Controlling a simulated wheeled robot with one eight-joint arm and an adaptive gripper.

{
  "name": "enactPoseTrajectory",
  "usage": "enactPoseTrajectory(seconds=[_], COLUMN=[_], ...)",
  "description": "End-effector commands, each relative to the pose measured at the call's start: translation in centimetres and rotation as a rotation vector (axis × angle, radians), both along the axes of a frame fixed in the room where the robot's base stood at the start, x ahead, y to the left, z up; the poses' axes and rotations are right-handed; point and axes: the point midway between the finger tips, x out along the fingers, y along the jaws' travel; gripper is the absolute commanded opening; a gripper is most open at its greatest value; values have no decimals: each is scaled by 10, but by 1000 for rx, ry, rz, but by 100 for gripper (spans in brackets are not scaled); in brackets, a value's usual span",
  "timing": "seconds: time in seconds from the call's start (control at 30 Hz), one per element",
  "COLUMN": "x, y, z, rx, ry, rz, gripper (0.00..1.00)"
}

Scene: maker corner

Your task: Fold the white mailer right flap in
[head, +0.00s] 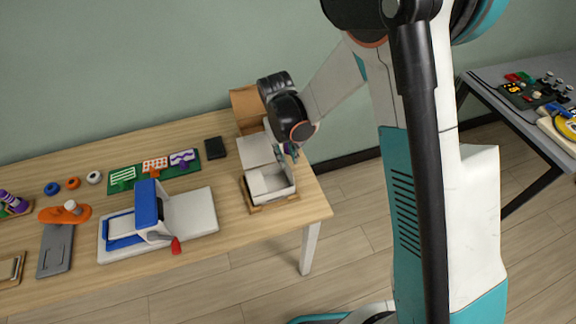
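The white mailer (272,196) stands with its lid (257,150) raised at the back, on a wooden tray (249,204) near the right end of the table. Its inside is partly visible, with a pale surface or flap in it. My gripper (291,153) is at the mailer's right rear corner, close to the right side wall. My wrist and arm come in from above right and cover part of that corner. The right flap cannot be told apart clearly there. The fingers are too small and too hidden to show whether they are open or touching the mailer.
A brown cardboard box (246,102) stands behind the mailer, partly behind my wrist. A black flat item (215,148) lies to the left. A blue and white machine (150,212) on a pale base stands farther left. The table's right edge is close to the mailer.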

Motion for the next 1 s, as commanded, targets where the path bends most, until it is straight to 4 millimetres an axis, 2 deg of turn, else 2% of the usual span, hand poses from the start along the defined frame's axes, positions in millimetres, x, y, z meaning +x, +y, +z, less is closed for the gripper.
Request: enactPoseTrajectory(seconds=[0.03, 0.1, 0.3, 0.7, 0.73, 0.8, 1.0], x=[1, 1, 1, 1, 1, 1, 1], y=[-1, -2, -4, -5, -5, -5, -5], z=[-12, -23, -45, -51, -51, -50, -50], rx=[0, 0, 0, 0, 0, 0, 0], ry=[0, 0, 0, 0, 0, 0, 0], rz=[-1, 0, 0, 0, 0, 0, 0], gripper=[22, 22, 22, 22, 18, 2, 0])
